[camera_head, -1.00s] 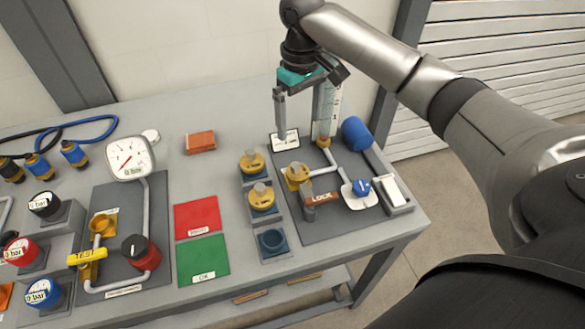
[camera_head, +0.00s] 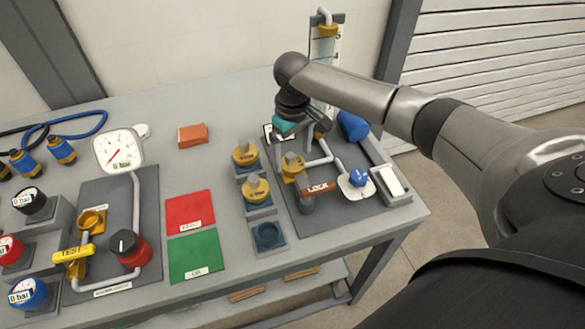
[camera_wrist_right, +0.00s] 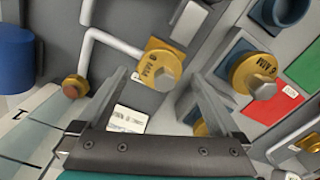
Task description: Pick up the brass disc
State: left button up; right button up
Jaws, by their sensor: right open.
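Two brass discs with grey hex tops sit in blue-grey holders in the head view: a rear disc (camera_head: 245,155) and a front disc (camera_head: 257,190). A third brass piece with a hex top (camera_head: 292,167) sits on the dark panel at a white pipe. My right gripper (camera_head: 292,142) is low over the panel, behind this piece. In the right wrist view the gripper (camera_wrist_right: 158,78) is open and empty. The pipe's brass piece (camera_wrist_right: 160,65) shows between its fingertips; contact cannot be told. One holder disc (camera_wrist_right: 255,75) lies right; another (camera_wrist_right: 203,128) is partly hidden by a finger.
An empty blue socket (camera_head: 268,234) is in front of the discs. A brown LOCK tag (camera_head: 318,188), a blue knob (camera_head: 358,178) and a blue cylinder (camera_head: 353,126) crowd the panel. Red (camera_head: 190,211) and green (camera_head: 197,257) mats lie left. A clear tube (camera_head: 323,50) stands behind.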

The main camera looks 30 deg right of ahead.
jog(key=shift+f, duration=0.55)
jog(key=c, duration=1.5)
